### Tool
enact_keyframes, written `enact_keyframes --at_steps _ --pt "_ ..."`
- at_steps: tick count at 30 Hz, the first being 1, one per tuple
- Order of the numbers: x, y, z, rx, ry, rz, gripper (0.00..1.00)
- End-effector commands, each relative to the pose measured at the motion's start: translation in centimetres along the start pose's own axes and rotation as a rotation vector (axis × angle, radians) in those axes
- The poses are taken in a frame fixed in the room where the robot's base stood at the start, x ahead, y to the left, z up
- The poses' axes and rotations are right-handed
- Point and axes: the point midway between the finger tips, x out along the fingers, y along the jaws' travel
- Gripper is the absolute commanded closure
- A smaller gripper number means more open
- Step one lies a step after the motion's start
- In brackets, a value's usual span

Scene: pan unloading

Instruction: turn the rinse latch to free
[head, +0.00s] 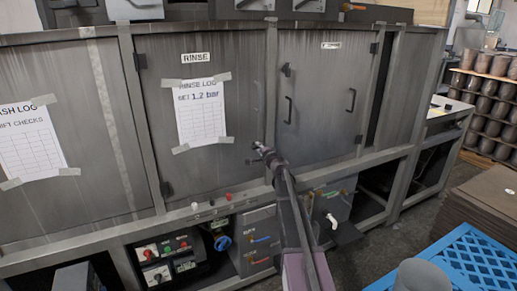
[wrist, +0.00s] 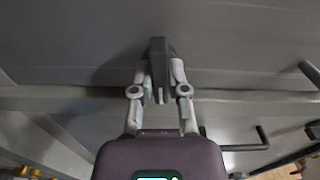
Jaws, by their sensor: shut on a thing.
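The rinse door (head: 228,60) is a grey metal panel with a RINSE label (head: 195,58) and a taped rinse log sheet (head: 203,112). It looks closed. My gripper (head: 262,150) is at the lower right edge of this door. In the wrist view my gripper (wrist: 160,88) is shut on the rinse latch (wrist: 157,52), a dark grey upright lever between the two fingers. In the head view the latch is mostly hidden behind the gripper, so its exact turn is hard to tell there.
A neighbouring door (head: 320,85) to the right has its own latch (head: 286,70) and handle (head: 290,110). Below the doors are a frame rail, a control box (head: 165,255) and valves with coloured levers. A blue crate (head: 475,262) stands at the lower right.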

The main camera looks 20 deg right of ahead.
Motion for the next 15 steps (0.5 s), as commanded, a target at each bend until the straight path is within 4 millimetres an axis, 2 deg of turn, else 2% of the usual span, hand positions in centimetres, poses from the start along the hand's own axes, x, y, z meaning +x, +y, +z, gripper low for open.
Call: enact_keyframes --at_steps 6,15 --pt "-0.01 0.00 0.00 0.096 0.000 0.000 1.00" --pt "-0.01 0.00 -0.01 0.104 0.000 0.000 1.00"
